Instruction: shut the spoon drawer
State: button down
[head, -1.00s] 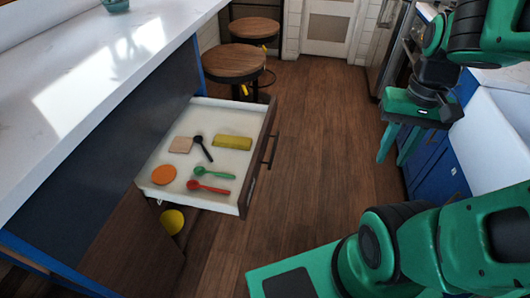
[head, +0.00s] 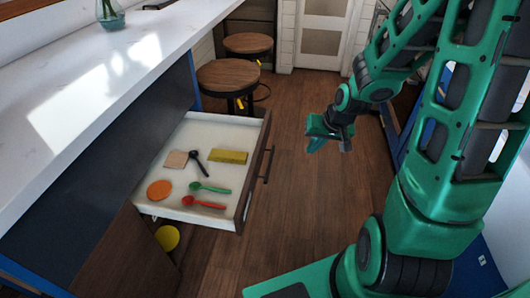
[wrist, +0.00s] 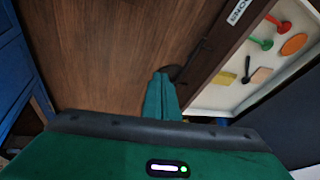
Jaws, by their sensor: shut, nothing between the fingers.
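The spoon drawer (head: 172,196) stands pulled out from the island in the head view. It holds a black spoon (head: 198,161), a green spoon (head: 210,188), a red spoon (head: 203,203), an orange disc (head: 160,190), a yellow block (head: 229,157) and a tan piece (head: 176,159). Its dark front carries a bar handle (head: 267,165). My gripper (head: 318,145) is shut and empty, in the air to the right of the drawer front, apart from it. In the wrist view the shut fingers (wrist: 160,95) show near the handle (wrist: 190,62), with the drawer front behind at right.
Two round stools (head: 228,77) stand beyond the drawer. A white countertop (head: 110,90) runs above it. A yellow round thing (head: 167,237) shows below the drawer. Blue cabinets (wrist: 22,75) stand across the aisle. The wooden floor (head: 290,190) between is clear.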

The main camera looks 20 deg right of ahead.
jog(key=w+a+f+t+y, duration=0.2)
jog(key=w+a+f, duration=0.1)
jog(key=w+a, duration=0.25)
send_near(260, 155)
notch_tip(260, 155, down, 3)
jog(key=d, duration=0.3)
jog(key=a, duration=0.1)
jog(key=w+a, duration=0.1)
jog(key=a, duration=0.1)
jog(key=shift+w+f+m, duration=0.35)
jog(key=shift+m, duration=0.05)
jog(key=shift+w+a, duration=0.3)
jog(key=shift+a, duration=0.15)
